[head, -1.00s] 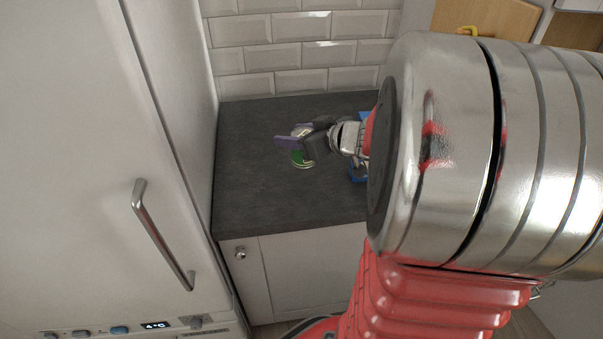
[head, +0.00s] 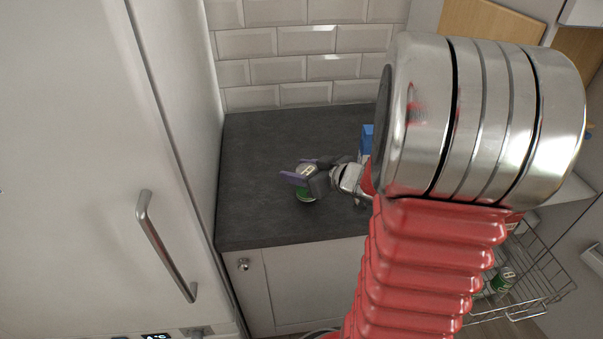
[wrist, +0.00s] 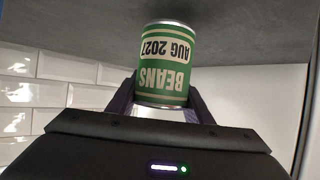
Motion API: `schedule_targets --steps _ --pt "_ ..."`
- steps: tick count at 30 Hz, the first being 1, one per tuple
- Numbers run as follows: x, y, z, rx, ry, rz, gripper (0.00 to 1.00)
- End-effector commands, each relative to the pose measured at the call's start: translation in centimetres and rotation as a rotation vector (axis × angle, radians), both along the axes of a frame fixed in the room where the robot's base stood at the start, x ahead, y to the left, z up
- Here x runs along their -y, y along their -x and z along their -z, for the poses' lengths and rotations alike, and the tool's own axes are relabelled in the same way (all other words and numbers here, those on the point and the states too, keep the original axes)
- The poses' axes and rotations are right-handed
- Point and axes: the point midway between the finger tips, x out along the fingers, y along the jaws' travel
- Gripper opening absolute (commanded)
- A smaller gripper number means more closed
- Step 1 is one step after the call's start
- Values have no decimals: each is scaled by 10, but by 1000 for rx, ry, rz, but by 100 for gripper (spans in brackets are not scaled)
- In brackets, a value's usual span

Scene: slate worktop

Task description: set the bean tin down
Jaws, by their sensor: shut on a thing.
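The bean tin (head: 306,195) is green with a cream label band, over the middle of the slate worktop (head: 262,215). My gripper (head: 299,179) is shut on it, with purple fingers at its sides. In the wrist view the tin (wrist: 163,62) shows "BEANS AUG 2027" upside down in the picture. The gripper fingers (wrist: 163,100) are on either side of it, and the worktop (wrist: 235,30) is at the top of that picture. The tin's far end is close to the worktop and its dark shadow. I cannot tell whether they touch.
A blue object (head: 367,139) stands on the worktop behind my arm, mostly hidden. A wire basket (head: 545,287) with a green tin (head: 503,280) is at lower right. A tall white appliance (head: 90,150) borders the left. The worktop's left part is clear.

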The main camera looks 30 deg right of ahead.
Motion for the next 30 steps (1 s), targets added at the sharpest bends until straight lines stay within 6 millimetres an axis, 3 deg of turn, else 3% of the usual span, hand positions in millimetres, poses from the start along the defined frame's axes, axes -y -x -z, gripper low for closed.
schedule_targets --steps 4,17,18,25,30 --pt "0 0 13 -1 -1 0 15" --pt "0 0 17 1 1 0 15" --pt "0 0 17 0 1 0 49" --pt "-1 0 17 0 1 0 65" --pt "-1 0 17 0 1 0 65"
